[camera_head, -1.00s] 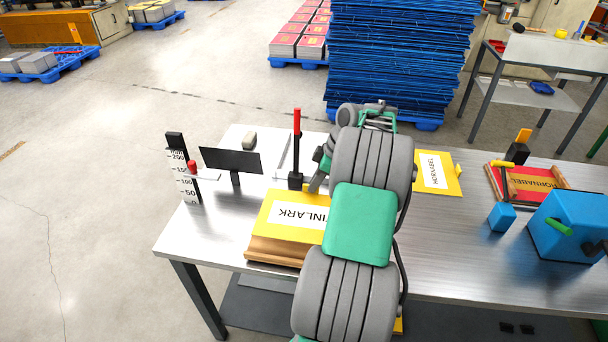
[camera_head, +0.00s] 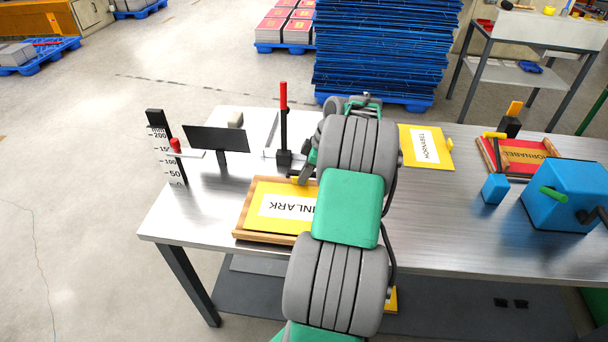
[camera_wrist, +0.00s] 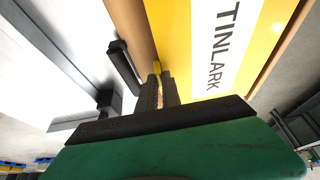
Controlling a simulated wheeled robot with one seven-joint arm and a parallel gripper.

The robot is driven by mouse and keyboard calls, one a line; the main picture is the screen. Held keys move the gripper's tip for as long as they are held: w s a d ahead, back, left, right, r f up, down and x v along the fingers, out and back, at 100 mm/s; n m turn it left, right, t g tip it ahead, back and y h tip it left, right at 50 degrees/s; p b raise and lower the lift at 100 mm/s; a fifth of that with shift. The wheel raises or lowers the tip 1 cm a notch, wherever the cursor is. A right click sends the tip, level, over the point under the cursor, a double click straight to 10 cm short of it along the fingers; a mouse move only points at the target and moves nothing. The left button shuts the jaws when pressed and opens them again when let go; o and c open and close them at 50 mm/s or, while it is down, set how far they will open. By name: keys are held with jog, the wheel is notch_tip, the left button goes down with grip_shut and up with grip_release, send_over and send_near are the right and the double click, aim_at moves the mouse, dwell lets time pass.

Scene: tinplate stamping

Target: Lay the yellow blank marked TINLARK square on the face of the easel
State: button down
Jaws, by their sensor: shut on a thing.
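The yellow TINLARK blank (camera_head: 267,205) lies over the wooden easel (camera_head: 241,216), its white label upside down in the head view. Wooden rail shows along its left and near edges; my arm hides its right part. In the wrist view the blank (camera_wrist: 185,40) lies between two wooden strips of the easel (camera_wrist: 132,28), its edges roughly parallel to them. My gripper (camera_wrist: 158,76) is shut on a yellow tab at the blank's far edge. Whether the blank rests fully on the face, I cannot tell.
A red-handled post (camera_head: 284,125), a dark plate on a stand (camera_head: 216,139) and a height scale (camera_head: 163,150) stand left of my arm. A yellow HORNABEL blank (camera_head: 425,148), a red HORNABEL panel in a frame (camera_head: 519,158) and a blue box (camera_head: 565,222) are right.

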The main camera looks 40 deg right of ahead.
jog(key=shift+f+b, duration=0.5)
jog(key=shift+f, duration=0.05)
jog(key=c, duration=1.5)
grip_release()
jog(key=shift+o, duration=0.2)
jog(key=v, duration=0.7)
jog(key=shift+r+p, duration=0.35)
